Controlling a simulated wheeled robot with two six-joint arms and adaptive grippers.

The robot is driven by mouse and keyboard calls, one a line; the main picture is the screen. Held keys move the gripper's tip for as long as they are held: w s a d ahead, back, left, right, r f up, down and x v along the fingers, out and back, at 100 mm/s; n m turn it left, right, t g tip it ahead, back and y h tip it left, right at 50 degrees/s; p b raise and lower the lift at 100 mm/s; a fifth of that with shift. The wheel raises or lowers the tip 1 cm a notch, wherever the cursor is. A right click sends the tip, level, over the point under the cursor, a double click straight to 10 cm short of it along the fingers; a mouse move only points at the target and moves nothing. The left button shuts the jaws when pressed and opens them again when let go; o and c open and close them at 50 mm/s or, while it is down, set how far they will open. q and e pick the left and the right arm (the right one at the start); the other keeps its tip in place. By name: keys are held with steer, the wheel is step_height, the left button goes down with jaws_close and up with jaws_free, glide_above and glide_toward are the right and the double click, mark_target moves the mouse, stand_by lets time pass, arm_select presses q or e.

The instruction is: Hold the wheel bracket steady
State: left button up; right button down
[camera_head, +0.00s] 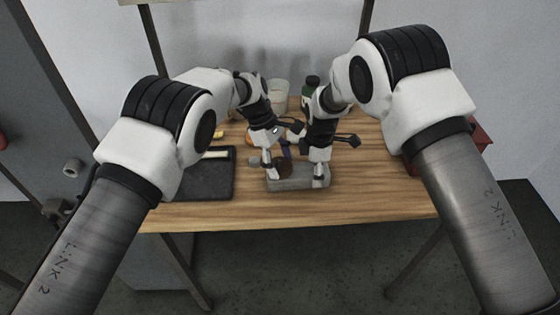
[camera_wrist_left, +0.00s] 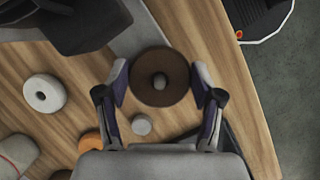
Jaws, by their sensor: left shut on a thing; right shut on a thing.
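The grey wheel bracket (camera_head: 297,184) sits on the wooden table near its front edge. A brown wheel (camera_wrist_left: 145,85) with a grey pin at its centre shows in the left wrist view. The wheel also shows small in the head view (camera_head: 284,167), at the bracket. My left gripper (camera_wrist_left: 160,92) is shut on the brown wheel, one finger on each side of it. My right gripper (camera_head: 321,167) is shut on the right part of the bracket. Its fingertips are small in the head view, so the exact contact is hard to see.
A dark tray (camera_head: 212,183) lies left of the bracket. A white ring (camera_wrist_left: 31,94), a small grey cylinder (camera_wrist_left: 142,125) and an orange piece (camera_wrist_left: 88,143) lie near my left gripper. The table's right front is clear.

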arm_select(q)
steer(key=shift+r, duration=3.55)
steer(key=shift+r, duration=0.1)
steer(key=shift+r, duration=1.4)
arm_select(e)
steer(key=shift+c, duration=0.9)
jaws_free()
steer(key=shift+r, duration=0.1)
arm_select(q)
steer(key=shift+f, duration=0.1)
arm_select(e)
step_height(320, 180, up, 12)
steer(key=shift+f, duration=0.2)
